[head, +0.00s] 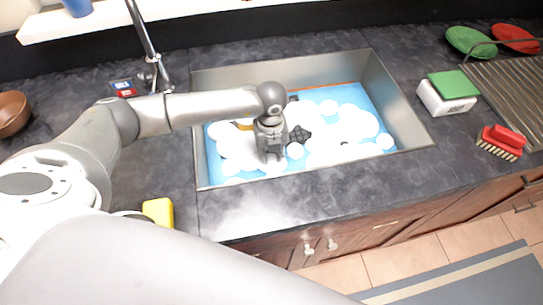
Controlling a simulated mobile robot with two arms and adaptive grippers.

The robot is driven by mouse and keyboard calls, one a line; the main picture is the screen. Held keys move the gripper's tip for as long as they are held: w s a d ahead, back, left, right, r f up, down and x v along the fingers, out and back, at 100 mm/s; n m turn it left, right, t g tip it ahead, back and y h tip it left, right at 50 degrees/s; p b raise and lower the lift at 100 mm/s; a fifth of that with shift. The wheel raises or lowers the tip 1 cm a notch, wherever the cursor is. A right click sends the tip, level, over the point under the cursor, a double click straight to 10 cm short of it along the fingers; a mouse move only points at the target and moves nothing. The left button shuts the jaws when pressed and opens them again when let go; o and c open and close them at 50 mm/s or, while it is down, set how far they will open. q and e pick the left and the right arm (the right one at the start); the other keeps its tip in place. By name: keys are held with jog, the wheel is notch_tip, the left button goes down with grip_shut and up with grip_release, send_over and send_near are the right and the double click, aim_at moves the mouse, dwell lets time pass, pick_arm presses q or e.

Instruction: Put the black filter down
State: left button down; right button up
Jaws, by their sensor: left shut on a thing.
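The sink (405,105) is filled with blue water and white foam. My left gripper (273,155) points down into it, over the foam left of the middle. It is shut on the black filter (300,134), a dark mesh-like piece that shows just to the right of the fingers. The rest of the filter is hidden by the gripper and foam, and I cannot tell whether it touches the foam. My right gripper is not in view.
The faucet (150,50) stands behind the sink's left corner. A white box with a green sponge (453,86), a red brush (502,140), plates (470,40) and a drying rack (510,85) are at right. A yellow sponge (159,212) is at left. The front counter is clear.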

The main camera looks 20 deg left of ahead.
pick_arm(q)
notch_tip(320, 180, down, 2)
jog(key=shift+f, duration=0.1)
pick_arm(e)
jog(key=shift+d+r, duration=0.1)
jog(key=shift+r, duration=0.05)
pick_arm(q)
jog(key=c, duration=1.7)
grip_release()
jog(key=shift+f, duration=0.15)
jog(key=o, duration=0.5)
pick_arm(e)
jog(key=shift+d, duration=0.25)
